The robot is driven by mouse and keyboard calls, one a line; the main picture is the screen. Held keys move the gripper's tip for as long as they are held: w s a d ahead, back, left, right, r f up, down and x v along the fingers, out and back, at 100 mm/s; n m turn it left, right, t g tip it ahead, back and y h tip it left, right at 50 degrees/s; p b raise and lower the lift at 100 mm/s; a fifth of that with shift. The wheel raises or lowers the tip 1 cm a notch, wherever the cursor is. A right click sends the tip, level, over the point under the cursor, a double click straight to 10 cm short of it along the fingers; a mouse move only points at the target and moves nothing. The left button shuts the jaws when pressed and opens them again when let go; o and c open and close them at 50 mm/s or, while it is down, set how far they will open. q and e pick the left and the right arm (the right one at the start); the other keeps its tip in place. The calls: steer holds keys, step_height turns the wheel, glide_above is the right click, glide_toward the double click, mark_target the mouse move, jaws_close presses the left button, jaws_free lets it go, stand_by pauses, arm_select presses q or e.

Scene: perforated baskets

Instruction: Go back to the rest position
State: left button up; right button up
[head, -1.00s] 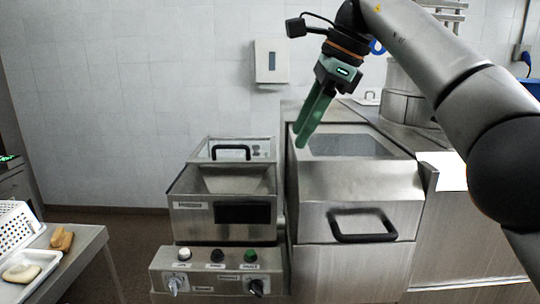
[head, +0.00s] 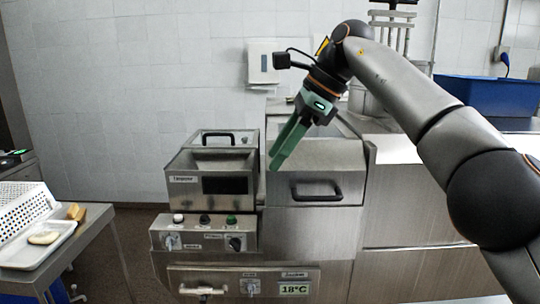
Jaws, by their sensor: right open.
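My right arm comes in from the right side of the head view. Its gripper (head: 287,147) has green fingers pointing down and to the left, in front of the steel machine's lidded section (head: 318,160). The gripper is open, with nothing seen between its fingers. My left gripper is not in view.
A steel unit with knobs and buttons (head: 204,233) stands below the gripper. At the left, a table (head: 85,238) holds a white perforated basket (head: 22,212), a white tray (head: 40,250) and bread pieces (head: 75,212). A blue bin (head: 490,95) stands at the back right.

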steer(key=s+a+f+m+t+y, duration=0.1)
steer(key=a+f+m+y, duration=0.65)
steer(key=f, duration=0.35)
steer(key=s+a+f+m+t+y, duration=0.1)
steer(key=a+f+m+y, duration=0.65)
steer(key=f, duration=0.25)
steer(key=s+d+f+m+t+h, duration=0.2)
steer(key=d+f+m+t+h, duration=0.5)
steer(key=f+m, duration=0.5)
steer(key=s+d+f+m+t+h, duration=0.3)
steer(key=d+f+m+t+h, duration=0.25)
steer(key=d+f+m, duration=0.7)
steer(key=s+d+f+m+g+h, duration=0.2)
steer(key=s+d+f+m, duration=0.1)
steer(key=s, duration=0.4)
steer(key=s+d+f+m+g+h, duration=0.2)
steer(key=s+d+f+m, duration=0.2)
steer(key=s, duration=0.3)
steer(key=s+d+f+m+g+h, duration=0.2)
steer(key=s+d+f+m, duration=0.1)
steer(key=s+f+m, duration=0.2)
steer(key=shift+s+d+f+m, duration=0.15)
steer(key=shift+s+m, duration=0.4)
steer(key=shift+s, duration=0.65)
steer(key=shift+w+g, duration=0.1)
steer(key=shift+g, duration=0.15)
